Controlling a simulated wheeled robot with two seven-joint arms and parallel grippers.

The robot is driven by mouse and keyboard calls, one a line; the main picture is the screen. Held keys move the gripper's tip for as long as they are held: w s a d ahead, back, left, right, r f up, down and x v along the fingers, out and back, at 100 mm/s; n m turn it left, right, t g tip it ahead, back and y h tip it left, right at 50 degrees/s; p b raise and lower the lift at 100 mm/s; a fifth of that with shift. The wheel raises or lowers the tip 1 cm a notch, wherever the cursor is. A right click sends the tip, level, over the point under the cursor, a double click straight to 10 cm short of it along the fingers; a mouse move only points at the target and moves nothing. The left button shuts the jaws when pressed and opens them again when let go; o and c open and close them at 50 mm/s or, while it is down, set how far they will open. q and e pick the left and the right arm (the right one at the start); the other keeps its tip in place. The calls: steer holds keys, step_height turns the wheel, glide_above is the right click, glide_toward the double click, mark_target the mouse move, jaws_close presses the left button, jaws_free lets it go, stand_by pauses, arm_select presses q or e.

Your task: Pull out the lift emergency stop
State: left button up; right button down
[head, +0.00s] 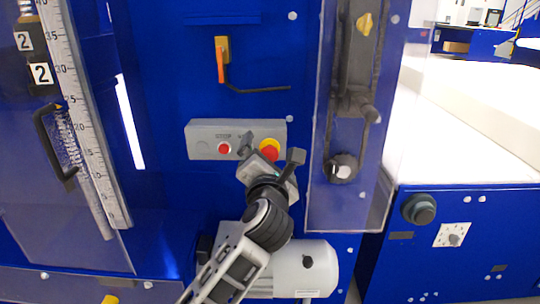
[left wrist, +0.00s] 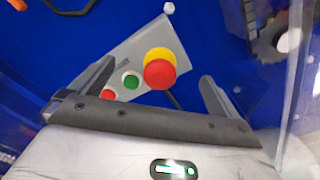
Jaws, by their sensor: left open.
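The lift emergency stop is a red mushroom button (head: 268,150) with a yellow collar, at the right end of a grey control box (head: 203,130) on the blue machine face. In the left wrist view the emergency stop (left wrist: 160,72) stands out between my fingers but beyond their tips, with no contact visible. My left gripper (head: 272,150) is open and empty in front of the box, its two fingers spread to either side of the button. It also shows in the left wrist view (left wrist: 155,85). My right gripper is in neither view.
A red button (head: 224,149) sits left on the box; a green button (left wrist: 131,81) shows in the left wrist view. An orange handle (head: 220,65) and bent rod are above. A clear guard (head: 318,190) stands close at right. A white motor (head: 315,268) is below.

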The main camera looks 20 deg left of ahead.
mark_target(269, 157)
arm_select(q)
steer(key=shift+p+v, duration=0.6)
steer(key=shift+v, duration=0.55)
steer(key=shift+p+v, duration=0.5)
steer(key=shift+v, duration=1.9)
